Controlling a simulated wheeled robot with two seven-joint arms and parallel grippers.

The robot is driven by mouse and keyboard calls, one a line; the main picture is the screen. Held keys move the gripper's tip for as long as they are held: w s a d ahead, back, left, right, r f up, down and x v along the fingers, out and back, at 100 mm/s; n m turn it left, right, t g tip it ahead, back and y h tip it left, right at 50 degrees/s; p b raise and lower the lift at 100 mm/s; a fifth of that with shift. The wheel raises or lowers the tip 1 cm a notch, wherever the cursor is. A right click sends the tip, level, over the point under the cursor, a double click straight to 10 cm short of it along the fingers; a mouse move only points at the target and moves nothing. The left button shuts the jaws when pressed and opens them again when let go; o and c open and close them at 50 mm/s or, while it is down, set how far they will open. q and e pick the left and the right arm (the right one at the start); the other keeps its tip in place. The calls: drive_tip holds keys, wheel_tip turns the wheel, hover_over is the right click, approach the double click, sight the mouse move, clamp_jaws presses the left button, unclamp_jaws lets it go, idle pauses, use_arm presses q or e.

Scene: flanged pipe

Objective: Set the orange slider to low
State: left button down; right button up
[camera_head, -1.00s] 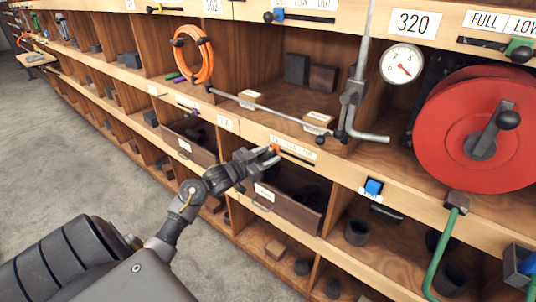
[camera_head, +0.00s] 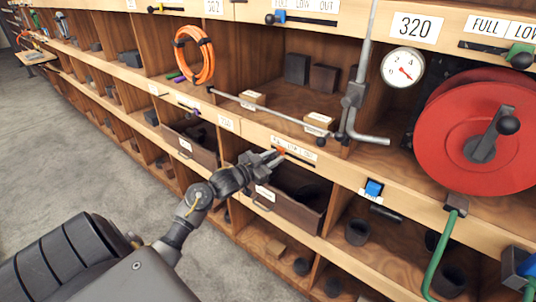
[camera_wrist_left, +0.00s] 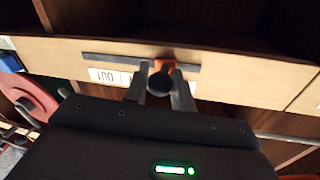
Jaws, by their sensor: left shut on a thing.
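The orange slider (camera_head: 282,151) sits in a dark slot (camera_head: 304,162) on the wooden shelf edge, under a label reading FULL, LOW, OUT (camera_head: 300,152). In the wrist view the scene is upside down, and the orange slider (camera_wrist_left: 166,64) stands right of the slot's middle, away from the OUT mark (camera_wrist_left: 103,76). Its dark round knob (camera_wrist_left: 160,84) is between the fingers of my left gripper (camera_wrist_left: 161,90), which is shut on it. In the head view my left gripper (camera_head: 276,156) reaches the slider from the lower left. The fingers partly hide the label. My right gripper is not in view.
An open drawer (camera_head: 290,210) juts out just below my left gripper. A metal rod (camera_head: 270,111) runs above, and a red reel (camera_head: 478,130) stands to the right. Another slider with a blue block (camera_head: 280,16) is higher up. The grey floor at left is free.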

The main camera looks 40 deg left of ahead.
use_arm(q)
drive_tip(key=d, duration=0.4)
drive_tip(key=shift+r+p, duration=0.1)
drive_tip(key=shift+p, duration=0.3)
drive_tip(key=shift+w+d, duration=0.1)
drive_tip(key=shift+d, duration=0.25)
drive_tip(key=shift+a, duration=0.25)
drive_tip(key=c, duration=1.5)
unclamp_jaws()
drive_tip(key=shift+o, duration=1.3)
